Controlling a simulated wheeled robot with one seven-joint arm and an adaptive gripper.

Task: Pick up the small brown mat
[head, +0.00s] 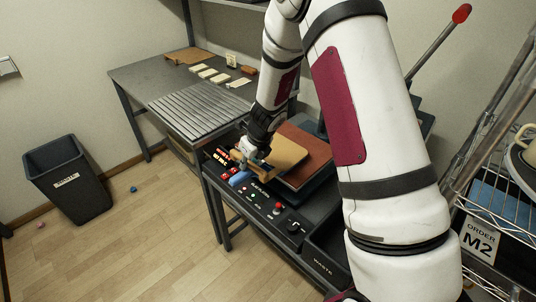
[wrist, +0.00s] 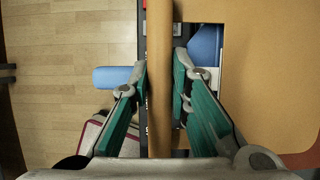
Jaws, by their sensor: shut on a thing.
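The small brown mat (head: 284,150) is a tan, flat piece at the press, over a reddish-brown slab (head: 309,172). I cannot tell whether it touches the slab. In the wrist view the tan sheet (wrist: 270,60) fills the right side, with a rectangular opening near its left side. My gripper (head: 250,156) is at the mat's left end. In the wrist view its teal-padded fingers (wrist: 161,85) are on both sides of a narrow brown strip (wrist: 160,30) of the mat, shut on it. The strip's lower end is hidden by the gripper body.
A blue cylinder (wrist: 115,77) sits left of the fingers, by the control panel (head: 265,200) with buttons. A red-knobbed lever (head: 461,14) rises behind my arm. A slatted table (head: 200,108) stands at the left, a wire shelf (head: 490,205) at the right. A bin (head: 68,180) stands on open floor.

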